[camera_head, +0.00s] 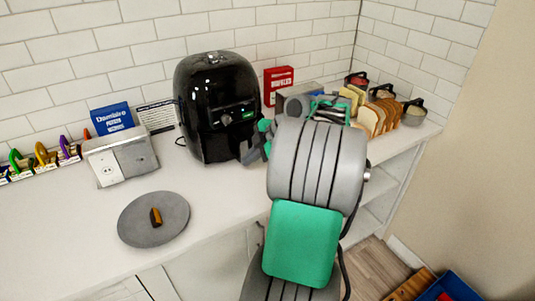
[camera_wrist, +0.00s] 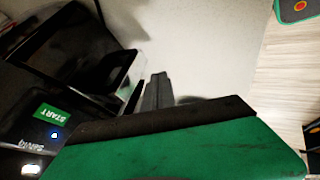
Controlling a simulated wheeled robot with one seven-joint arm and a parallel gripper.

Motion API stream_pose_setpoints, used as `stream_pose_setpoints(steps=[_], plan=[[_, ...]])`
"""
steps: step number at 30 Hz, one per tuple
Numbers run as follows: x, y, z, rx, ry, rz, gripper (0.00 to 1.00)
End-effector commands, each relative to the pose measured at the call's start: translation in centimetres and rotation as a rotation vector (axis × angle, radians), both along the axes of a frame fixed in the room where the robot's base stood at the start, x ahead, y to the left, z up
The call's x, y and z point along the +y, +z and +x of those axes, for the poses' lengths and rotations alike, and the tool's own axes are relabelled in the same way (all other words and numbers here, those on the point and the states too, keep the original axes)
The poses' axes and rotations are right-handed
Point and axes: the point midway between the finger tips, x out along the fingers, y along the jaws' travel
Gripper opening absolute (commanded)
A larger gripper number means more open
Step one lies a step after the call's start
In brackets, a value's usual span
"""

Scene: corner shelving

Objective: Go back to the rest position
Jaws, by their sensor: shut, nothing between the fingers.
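My gripper (camera_head: 256,146) is beside the lower right of the black air fryer (camera_head: 214,100), above the counter, partly hidden behind my grey and green arm. In the wrist view its dark fingers (camera_wrist: 156,88) are together, with nothing seen between them. The air fryer's dark front, with a green START label, fills the left of the wrist view (camera_wrist: 45,110). I cannot tell whether the gripper touches the air fryer.
The white counter (camera_head: 75,235) is mostly clear at front left. A grey round plate (camera_head: 172,208) there holds a small brown and orange item (camera_head: 155,216). A grey-white box (camera_head: 120,158) stands at left. Bread slices (camera_head: 375,117) and jars (camera_head: 413,112) stand at right.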

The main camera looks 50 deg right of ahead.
Motion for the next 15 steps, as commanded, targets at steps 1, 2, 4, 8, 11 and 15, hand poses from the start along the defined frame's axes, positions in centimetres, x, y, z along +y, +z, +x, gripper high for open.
stream_pose_setpoints(steps=[1,2,4,8,11,15], plan=[[0.0,0.0,-0.9,-0.001,-0.004,-0.004,0.00],[-0.5,1.2,-1.5,-0.002,-0.007,-0.005,0.00],[-1.0,2.9,-2.7,-0.001,-0.006,-0.003,0.00],[-1.4,5.6,-4.3,0.001,0.002,-0.001,0.00],[-1.7,7.0,-5.3,0.002,0.006,0.001,0.00],[-1.9,7.7,-5.9,0.004,0.007,0.002,0.00]])
